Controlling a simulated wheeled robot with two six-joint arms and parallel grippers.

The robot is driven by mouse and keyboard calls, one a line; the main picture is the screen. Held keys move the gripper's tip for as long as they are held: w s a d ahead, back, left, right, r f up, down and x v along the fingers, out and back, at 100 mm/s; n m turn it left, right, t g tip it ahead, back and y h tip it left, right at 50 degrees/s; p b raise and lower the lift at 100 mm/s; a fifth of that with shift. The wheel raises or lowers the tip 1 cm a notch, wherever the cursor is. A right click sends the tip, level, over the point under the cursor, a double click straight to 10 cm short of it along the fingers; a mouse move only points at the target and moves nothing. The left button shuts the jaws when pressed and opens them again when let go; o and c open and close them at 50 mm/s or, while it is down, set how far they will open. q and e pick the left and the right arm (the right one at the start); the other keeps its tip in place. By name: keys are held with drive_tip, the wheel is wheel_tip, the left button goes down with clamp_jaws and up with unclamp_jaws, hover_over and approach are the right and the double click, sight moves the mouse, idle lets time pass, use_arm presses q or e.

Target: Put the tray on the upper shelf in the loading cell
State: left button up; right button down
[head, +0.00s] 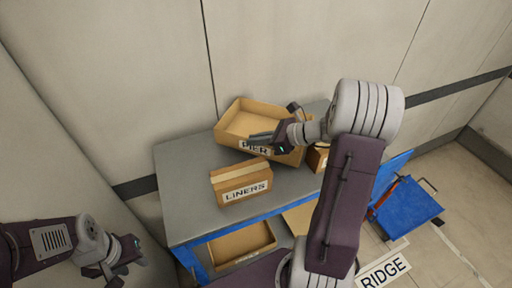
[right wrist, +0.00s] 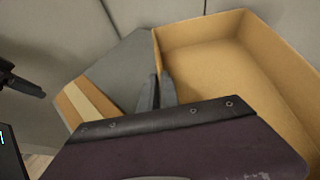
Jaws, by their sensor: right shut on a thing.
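The tray is an open cardboard tray (head: 240,117) labelled PIER, at the back of the grey upper shelf (head: 185,190) of a blue-framed rack. I cannot tell whether it rests fully on the shelf. My right gripper (head: 262,136) is shut on the tray's near rim; in the right wrist view its fingertips (right wrist: 155,95) are at the tray wall (right wrist: 200,32), and the tray's inside looks empty. My arm hides part of the tray's right side. My left gripper (head: 128,262) is at the lower left, away from the rack, with its fingers apart and nothing between them.
A closed LINERS box (head: 240,184) stands on the shelf in front of the tray. Another box (head: 317,157) is partly hidden at the right. An open box (head: 240,243) sits on the lower level. A blue cart (head: 410,212) stands on the floor right. The shelf's left part is bare.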

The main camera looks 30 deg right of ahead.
sight(256, 154)
drive_tip(key=shift+s+f, duration=0.1)
wheel_tip(256, 154, down, 4)
drive_tip(key=shift+r, duration=0.2)
drive_tip(key=shift+d+f, duration=0.1)
drive_tip(key=shift+f, duration=0.15)
drive_tip(key=c, duration=1.6)
unclamp_jaws()
